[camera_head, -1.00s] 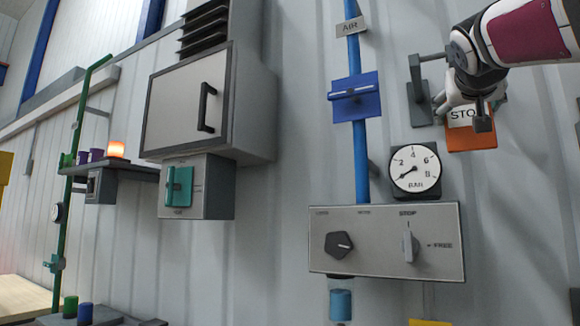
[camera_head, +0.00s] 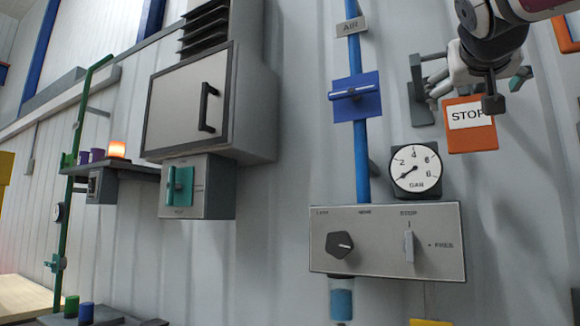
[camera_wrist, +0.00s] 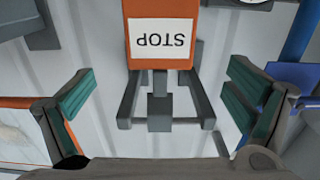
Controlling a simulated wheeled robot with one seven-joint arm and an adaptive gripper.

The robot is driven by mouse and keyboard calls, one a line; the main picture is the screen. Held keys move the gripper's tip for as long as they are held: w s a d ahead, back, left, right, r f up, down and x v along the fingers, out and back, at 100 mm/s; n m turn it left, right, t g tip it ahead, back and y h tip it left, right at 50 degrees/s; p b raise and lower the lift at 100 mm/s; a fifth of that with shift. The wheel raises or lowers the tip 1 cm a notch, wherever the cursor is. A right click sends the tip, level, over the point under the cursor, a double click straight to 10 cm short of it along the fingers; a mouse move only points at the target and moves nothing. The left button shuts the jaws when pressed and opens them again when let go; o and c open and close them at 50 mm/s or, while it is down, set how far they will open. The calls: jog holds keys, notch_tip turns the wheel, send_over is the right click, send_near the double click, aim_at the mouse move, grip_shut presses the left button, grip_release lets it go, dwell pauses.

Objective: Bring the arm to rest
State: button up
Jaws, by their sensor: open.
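My gripper (camera_head: 472,80) is at the upper right in the head view, in front of the wall by the orange STOP sign (camera_head: 470,138). In the wrist view its two green-padded fingers (camera_wrist: 165,105) are wide apart with nothing held between them. The STOP sign also shows in the wrist view, upside down (camera_wrist: 160,75), beyond the fingers on a grey bracket (camera_wrist: 160,118). I cannot tell whether the gripper touches the sign or the bracket.
A grey lever (camera_head: 418,88) and a round gauge (camera_head: 415,169) are close to the gripper. A blue valve (camera_head: 355,97) sits on the blue pipe (camera_head: 359,150). A panel with a knob and switch (camera_head: 385,243) is below, and a grey cabinet (camera_head: 190,103) is to the left.

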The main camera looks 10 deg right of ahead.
jog(key=s+a+f+n+g+y+p, duration=0.1)
jog(key=s+a+f, duration=0.4)
jog(key=f, duration=1.1)
jog(key=s+a+f+n+g+y+p, duration=0.2)
jog(key=s+a+f+g+y, duration=0.3)
jog(key=s+f, duration=0.4)
jog(key=s+a+f+n+g+y+p, duration=0.1)
jog(key=s+a+f+n+g+y, duration=0.2)
jog(key=f, duration=2.1)
jog(key=s+a+g+y, duration=0.1)
jog(key=s+a, duration=0.3)
jog(key=shift+s+n+g+p, duration=0.25)
jog(key=shift+n+g+p, duration=0.1)
jog(key=shift+n+g, duration=0.05)
jog(key=shift+a, duration=0.1)
